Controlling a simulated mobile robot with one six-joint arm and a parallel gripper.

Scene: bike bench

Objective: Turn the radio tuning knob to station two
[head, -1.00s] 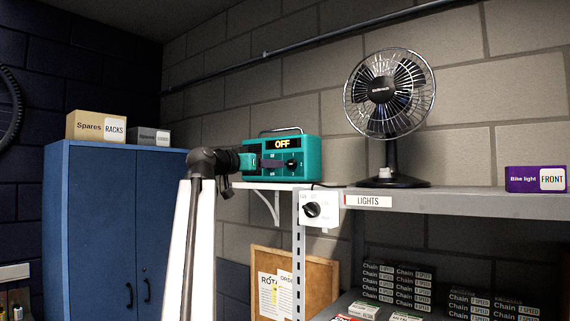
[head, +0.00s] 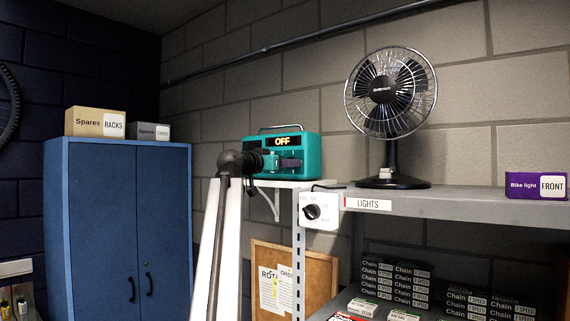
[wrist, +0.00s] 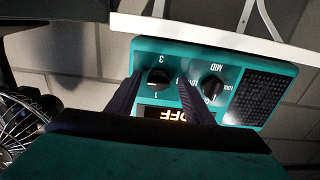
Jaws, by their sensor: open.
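The teal radio (head: 308,142) stands on a small bracket shelf against the wall, its display (head: 283,141) reading OFF. In the wrist view the radio (wrist: 140,45) appears upside down. Its tuning knob (wrist: 159,77), black and round with 1 and 3 printed by it, sits between my fingers. My gripper (head: 297,163) is in front of the radio's right part and hides the knob in the head view. In the wrist view my gripper (wrist: 160,84) is open, one finger each side of the knob; I cannot tell whether they touch it. The knob's exact setting is unclear.
A second knob (wrist: 212,86), marked MID, is close beside one finger, with a speaker grille (wrist: 253,97) beyond. A lights switch (head: 312,212) is below the radio. A fan (head: 390,95) stands on the metal shelf (head: 450,200) at right. A blue cabinet (head: 120,220) is left.

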